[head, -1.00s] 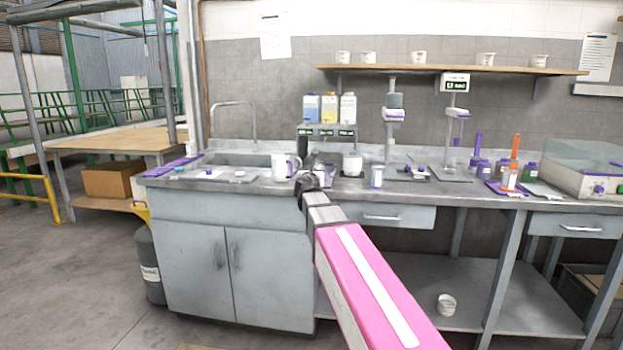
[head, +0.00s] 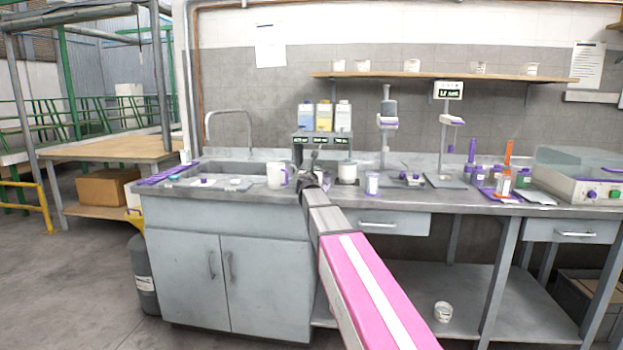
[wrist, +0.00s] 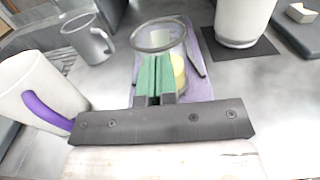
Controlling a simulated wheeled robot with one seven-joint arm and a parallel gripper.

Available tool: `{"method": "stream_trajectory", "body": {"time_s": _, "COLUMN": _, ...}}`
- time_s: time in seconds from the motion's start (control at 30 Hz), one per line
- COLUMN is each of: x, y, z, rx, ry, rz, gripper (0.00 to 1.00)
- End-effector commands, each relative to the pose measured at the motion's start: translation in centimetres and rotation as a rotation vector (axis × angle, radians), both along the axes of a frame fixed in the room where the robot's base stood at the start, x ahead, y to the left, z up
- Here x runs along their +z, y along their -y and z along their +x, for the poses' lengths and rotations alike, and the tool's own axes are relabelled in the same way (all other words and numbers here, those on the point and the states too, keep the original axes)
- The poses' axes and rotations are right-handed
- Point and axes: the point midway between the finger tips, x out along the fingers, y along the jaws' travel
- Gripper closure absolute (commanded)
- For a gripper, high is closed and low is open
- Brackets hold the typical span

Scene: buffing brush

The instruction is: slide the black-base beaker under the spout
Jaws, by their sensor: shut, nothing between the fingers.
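A white beaker-like vessel (head: 347,172) stands on a black base on the counter, just right of my gripper in the head view. In the wrist view the white vessel (wrist: 243,20) stands on a black square at upper right. My gripper (wrist: 154,88) is shut and empty, its green fingertips together. They overlap a clear round-rimmed beaker (wrist: 160,38) on a purple mat; I cannot tell whether they touch it. In the head view my gripper (head: 315,172) is small and dark, in front of the dispenser (head: 325,141) with its bottles. Its spouts are hard to make out.
A white mug (head: 276,177) with a purple handle stands left of my gripper; the wrist view shows it close by (wrist: 38,88). A grey metal mug (wrist: 88,40) stands farther back. The sink is behind left.

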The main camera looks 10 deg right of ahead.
Motion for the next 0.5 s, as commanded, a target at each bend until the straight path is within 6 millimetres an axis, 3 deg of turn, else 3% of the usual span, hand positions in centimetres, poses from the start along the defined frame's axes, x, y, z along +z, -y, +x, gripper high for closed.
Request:
{"method": "stream_trajectory", "body": {"time_s": 0.03, "x": 0.0, "y": 0.5, "z": 2.4, "rx": 0.000, "ry": 0.000, "rz": 0.000, "gripper": 1.00}}
{"method": "stream_trajectory", "body": {"time_s": 0.1, "x": 0.1, "y": 1.2, "z": 4.4, "rx": -0.001, "ry": 0.000, "rz": 0.000, "gripper": 1.00}}
{"method": "stream_trajectory", "body": {"time_s": 0.4, "x": 0.0, "y": 3.9, "z": 12.6, "rx": -0.001, "ry": 0.000, "rz": 0.000, "gripper": 1.00}}
{"method": "stream_trajectory", "body": {"time_s": 0.5, "x": 0.0, "y": 4.6, "z": 14.4, "rx": -0.001, "ry": 0.000, "rz": 0.000, "gripper": 1.00}}
